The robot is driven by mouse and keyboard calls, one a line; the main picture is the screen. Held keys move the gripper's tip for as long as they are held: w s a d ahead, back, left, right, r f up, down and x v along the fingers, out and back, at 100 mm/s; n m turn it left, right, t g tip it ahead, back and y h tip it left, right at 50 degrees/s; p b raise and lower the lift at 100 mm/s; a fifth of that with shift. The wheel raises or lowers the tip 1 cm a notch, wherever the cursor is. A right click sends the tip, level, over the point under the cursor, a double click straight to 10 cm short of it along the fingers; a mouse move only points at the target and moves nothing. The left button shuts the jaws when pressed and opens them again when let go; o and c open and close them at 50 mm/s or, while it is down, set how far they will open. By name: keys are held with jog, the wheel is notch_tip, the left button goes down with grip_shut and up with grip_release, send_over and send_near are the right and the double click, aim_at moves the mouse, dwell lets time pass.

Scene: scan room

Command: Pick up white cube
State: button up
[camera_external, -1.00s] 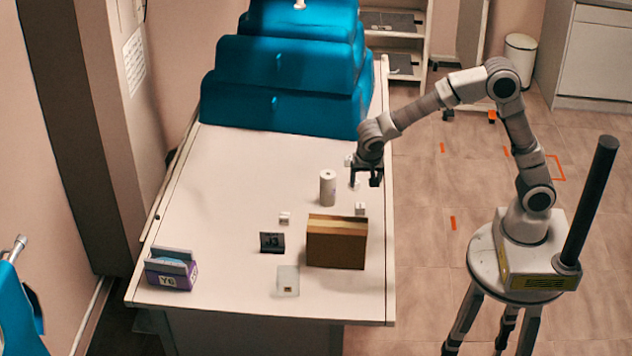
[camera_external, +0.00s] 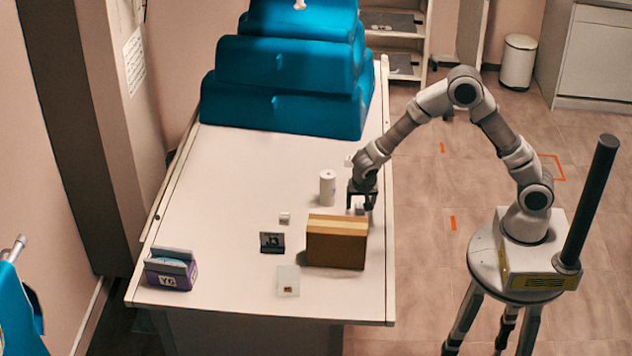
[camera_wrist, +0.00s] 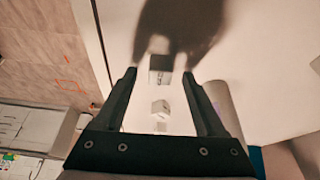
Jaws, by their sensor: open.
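A small white cube (camera_external: 360,208) sits on the table behind the brown box, partly covered by my gripper (camera_external: 361,204). My gripper points down, open and empty, with its fingers around or just above this cube; I cannot tell its exact height. In the wrist view, one pale cube (camera_wrist: 161,66) shows between the fingertips (camera_wrist: 159,74), partly in shadow. A second white cube (camera_wrist: 160,108) shows nearer the palm. Another small pale cube (camera_external: 285,218) stands apart to the left on the table.
A brown box (camera_external: 337,246) stands close in front of my gripper. A white cylinder (camera_external: 327,187) stands to its left and shows beside the right finger in the wrist view (camera_wrist: 221,102). A dark item (camera_external: 272,242), a pale flat item (camera_external: 288,281) and a purple box (camera_external: 171,272) lie farther forward.

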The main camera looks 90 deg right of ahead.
jog(key=shift+d+f, duration=0.15)
jog(key=shift+f, duration=0.3)
grip_shut()
